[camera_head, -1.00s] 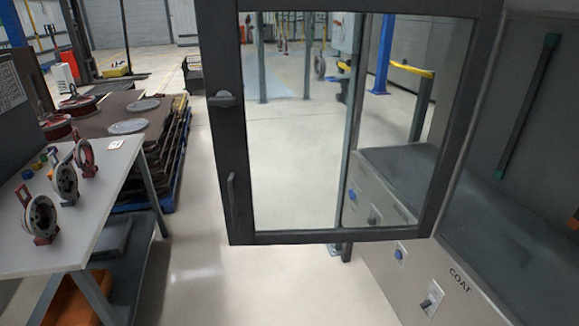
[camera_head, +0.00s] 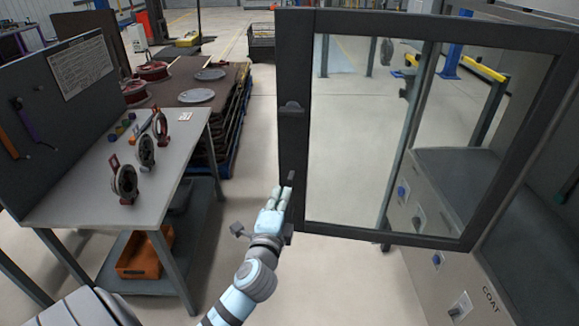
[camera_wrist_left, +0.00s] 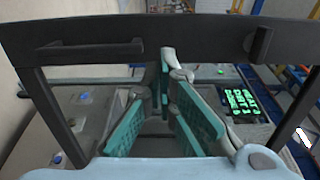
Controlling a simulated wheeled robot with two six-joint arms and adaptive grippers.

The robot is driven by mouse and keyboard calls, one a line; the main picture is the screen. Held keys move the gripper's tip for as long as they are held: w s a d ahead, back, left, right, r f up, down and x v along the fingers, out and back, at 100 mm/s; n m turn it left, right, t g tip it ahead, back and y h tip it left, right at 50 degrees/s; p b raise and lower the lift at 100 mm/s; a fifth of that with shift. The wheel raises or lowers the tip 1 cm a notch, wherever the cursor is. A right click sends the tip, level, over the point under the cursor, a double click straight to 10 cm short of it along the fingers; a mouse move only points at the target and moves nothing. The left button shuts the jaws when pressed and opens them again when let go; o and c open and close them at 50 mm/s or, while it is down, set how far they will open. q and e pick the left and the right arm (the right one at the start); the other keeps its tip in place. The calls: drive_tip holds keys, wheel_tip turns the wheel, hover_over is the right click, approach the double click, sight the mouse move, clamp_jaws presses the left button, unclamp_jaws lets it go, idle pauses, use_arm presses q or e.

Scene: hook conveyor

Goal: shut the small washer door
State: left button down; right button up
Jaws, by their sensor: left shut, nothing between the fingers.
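The washer door (camera_head: 293,150) is a dark frame around a large clear pane, and it stands open in front of the machine in the head view. A small handle (camera_head: 290,180) and a latch knob (camera_head: 291,108) sit on its left edge. My left gripper (camera_head: 282,192) is shut and empty, at the door's left edge close to the handle. In the left wrist view the door's dark bar (camera_wrist_left: 205,38) crosses just beyond the fingertips (camera_wrist_left: 167,62); I cannot tell whether they touch it. My right gripper is not in view.
The washer's grey housing (camera_head: 470,170) with buttons and a COAT label is at the right. A workbench (camera_head: 185,150) with several clamp-like parts stands at the left, an orange bin (camera_head: 140,262) beneath it. Stacked pallets (camera_head: 235,110) are behind. Open floor lies between bench and door.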

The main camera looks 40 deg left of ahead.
sight(291, 162)
use_arm(q)
drive_tip(key=x, duration=1.1)
drive_tip(key=shift+w+f, duration=0.15)
drive_tip(key=shift+w, duration=0.1)
drive_tip(key=shift+a, duration=0.1)
